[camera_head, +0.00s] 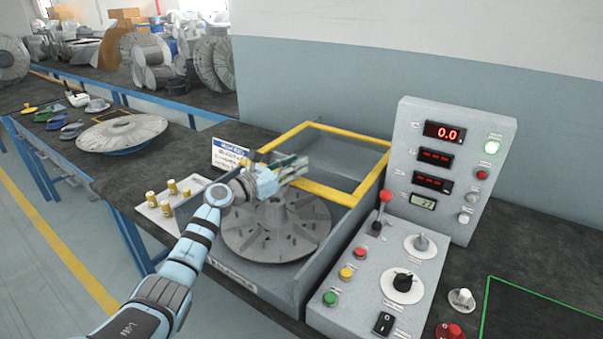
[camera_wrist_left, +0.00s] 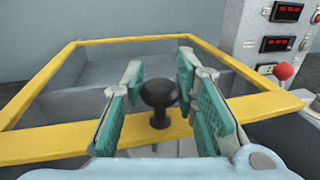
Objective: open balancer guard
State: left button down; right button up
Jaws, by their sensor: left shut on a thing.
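The balancer guard is a yellow frame (camera_head: 330,193) over the rear part of the grey balancer housing (camera_head: 345,240). In the head view its front bar lies behind the slotted grey rotor (camera_head: 255,240), which is in plain sight. In the left wrist view the guard's yellow bar (camera_wrist_left: 50,148) runs across under a black knob (camera_wrist_left: 158,92). My left gripper (camera_head: 293,170) is at this bar, its teal-padded fingers (camera_wrist_left: 158,80) on both sides of the knob and shut on it. In the head view the gripper hides the knob. My right gripper is not in view.
A control console (camera_head: 375,275) with buttons, dials and a red-tipped lever (camera_head: 384,197) stands close right of the housing. A display panel (camera_head: 455,165) rises behind it. Brass weights (camera_head: 172,187) and a small sign (camera_head: 229,153) are left. A large disc (camera_head: 122,132) lies farther left.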

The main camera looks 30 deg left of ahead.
pick_arm(q)
jog(key=shift+w+f, duration=0.1)
jog(key=c, duration=1.2)
grip_release()
jog(key=shift+c, duration=0.2)
jog(key=v, duration=1.2)
jog(key=shift+w, duration=0.1)
